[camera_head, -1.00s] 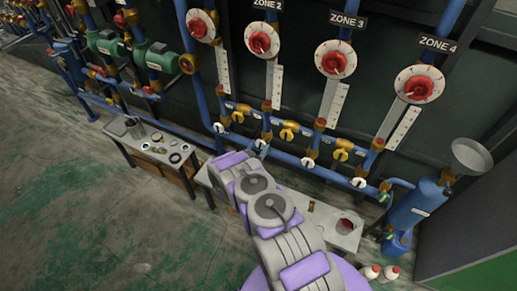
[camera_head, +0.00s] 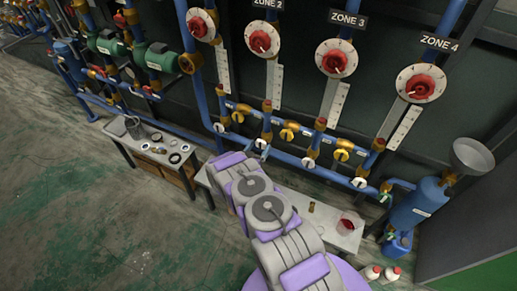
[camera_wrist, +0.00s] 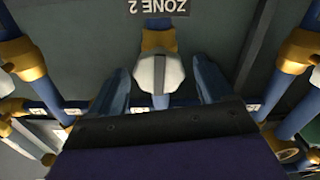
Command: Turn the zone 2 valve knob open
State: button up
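The zone 2 valve knob (camera_wrist: 155,72) is a white knob between my two fingers in the wrist view. An upside-down ZONE 2 label (camera_wrist: 158,6) shows above it there. In the head view the knob (camera_head: 260,143) is small and white, on the low blue piping below the zone 2 dial. My gripper (camera_wrist: 163,82) is open, with one dark finger at each side of the knob and gaps visible between them. In the head view my gripper end (camera_head: 258,152) is at the knob, mostly hidden by my arm.
White knobs of neighbouring branches stand left (camera_head: 219,127) and right (camera_head: 308,162). Yellow valves (camera_head: 287,134) sit between branches. Red-centred dials (camera_head: 262,40) hang above. A low table (camera_head: 335,232) with small items is below right. Blue pipes (camera_wrist: 37,78) flank my gripper.

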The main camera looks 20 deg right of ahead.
jog(key=p+v, duration=0.3)
jog(key=v, duration=0.4)
jog(key=shift+p, duration=0.3)
dwell(0.5)
